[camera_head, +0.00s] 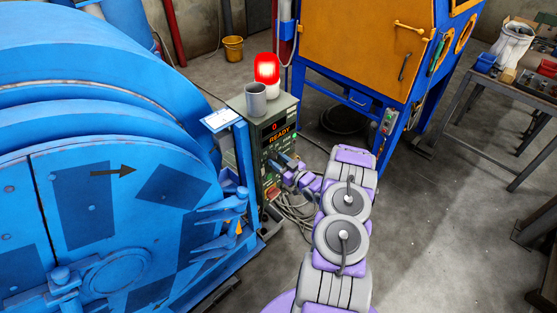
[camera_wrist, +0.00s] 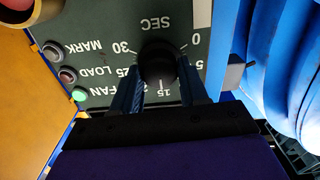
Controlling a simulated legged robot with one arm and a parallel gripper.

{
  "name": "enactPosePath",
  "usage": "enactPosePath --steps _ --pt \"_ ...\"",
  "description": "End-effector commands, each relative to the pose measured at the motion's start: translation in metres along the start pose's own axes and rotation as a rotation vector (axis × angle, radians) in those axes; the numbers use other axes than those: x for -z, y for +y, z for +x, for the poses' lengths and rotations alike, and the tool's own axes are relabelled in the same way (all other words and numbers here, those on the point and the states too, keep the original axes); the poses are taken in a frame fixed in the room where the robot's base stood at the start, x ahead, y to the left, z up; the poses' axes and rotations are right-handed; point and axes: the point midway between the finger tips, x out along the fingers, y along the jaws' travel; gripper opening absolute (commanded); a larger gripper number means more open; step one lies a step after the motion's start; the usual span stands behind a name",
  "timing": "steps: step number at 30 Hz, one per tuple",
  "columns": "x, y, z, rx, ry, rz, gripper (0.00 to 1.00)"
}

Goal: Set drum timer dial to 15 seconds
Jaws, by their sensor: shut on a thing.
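The black timer dial (camera_wrist: 158,62) sits on the dark green panel under the label SEC, which appears upside down in the wrist view. Marks 30, 25, 15, 5 and 0 ring the dial, with 15 on the side toward my gripper. My gripper (camera_wrist: 159,70) has one finger on each side of the dial and is shut on it. A pale line shows near the 15 mark, but I cannot tell whether it is the dial's pointer or a panel tick. In the head view my gripper (camera_head: 284,163) is at the front of the control box (camera_head: 245,140), and the dial is hidden there.
The control box display (camera_head: 278,133) reads 0 and READY. A lit red beacon (camera_head: 267,67) and grey mug (camera_head: 256,100) stand on top. A green light (camera_wrist: 79,95) glows beside FAN. The blue drum machine (camera_head: 90,150) is left; an orange cabinet (camera_head: 375,45) stands behind.

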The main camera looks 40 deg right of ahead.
Motion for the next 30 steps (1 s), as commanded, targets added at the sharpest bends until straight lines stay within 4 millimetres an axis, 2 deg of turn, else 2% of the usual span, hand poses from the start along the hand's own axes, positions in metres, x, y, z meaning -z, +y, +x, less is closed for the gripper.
enactPosePath --steps 8,9,16,25,30 --pt "0.002 0.002 0.000 -0.003 0.004 0.003 0.13" --pt "0.002 0.002 0.000 -0.003 0.005 0.003 0.47" --pt "0.001 0.001 0.000 -0.002 0.003 0.004 0.68" --pt "0.001 0.001 -0.004 -0.002 0.001 0.005 0.68" --pt "0.001 0.002 -0.026 -0.005 0.000 0.007 0.68"
